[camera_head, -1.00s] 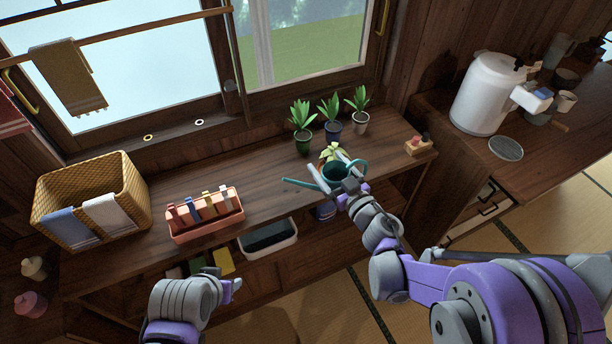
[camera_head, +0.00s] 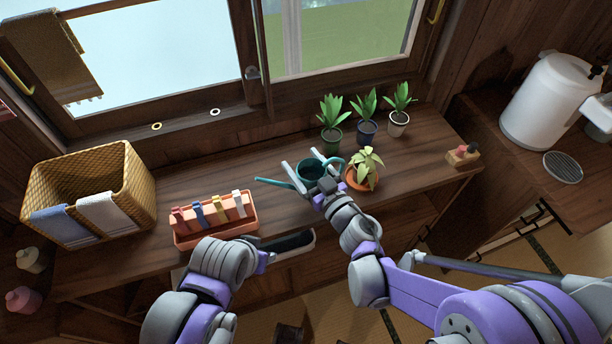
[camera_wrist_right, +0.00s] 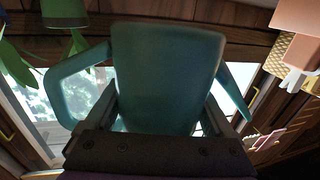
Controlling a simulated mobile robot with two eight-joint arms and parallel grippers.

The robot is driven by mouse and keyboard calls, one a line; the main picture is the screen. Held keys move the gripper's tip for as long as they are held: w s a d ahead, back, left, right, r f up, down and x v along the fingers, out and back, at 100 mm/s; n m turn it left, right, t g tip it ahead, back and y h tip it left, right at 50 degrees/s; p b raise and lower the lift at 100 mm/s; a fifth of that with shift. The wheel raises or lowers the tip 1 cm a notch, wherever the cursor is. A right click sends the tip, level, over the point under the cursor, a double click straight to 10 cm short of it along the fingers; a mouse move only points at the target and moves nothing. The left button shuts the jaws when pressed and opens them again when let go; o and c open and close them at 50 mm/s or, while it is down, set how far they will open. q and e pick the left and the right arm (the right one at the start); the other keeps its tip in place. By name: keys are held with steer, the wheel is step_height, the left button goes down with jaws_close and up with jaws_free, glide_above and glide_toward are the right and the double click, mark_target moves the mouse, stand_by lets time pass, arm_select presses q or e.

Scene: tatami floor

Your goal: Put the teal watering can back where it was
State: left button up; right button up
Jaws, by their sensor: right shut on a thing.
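The teal watering can (camera_head: 312,166) is over the wooden counter (camera_head: 215,165), its spout to the left and its handle to the right. My right gripper (camera_head: 303,176) is shut on it; whether its base touches the wood cannot be told. In the right wrist view the can's body (camera_wrist_right: 168,75) fills the middle, between the fingers. A pale-leaved plant in a terracotta pot (camera_head: 361,178) stands just right of the can. My left gripper (camera_head: 265,261) is low in front of the counter, its fingers mostly hidden.
Several potted plants, including a green pot (camera_head: 332,140), stand behind the can by the window. A small wooden block holder (camera_head: 463,155) is at the right end.

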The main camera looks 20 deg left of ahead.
mark_target(304, 175)
steer(key=shift+f+b, duration=0.3)
steer(key=shift+f, duration=1.85)
steer(key=shift+f, duration=0.1)
steer(key=shift+f, duration=0.15)
steer(key=o, duration=1.4)
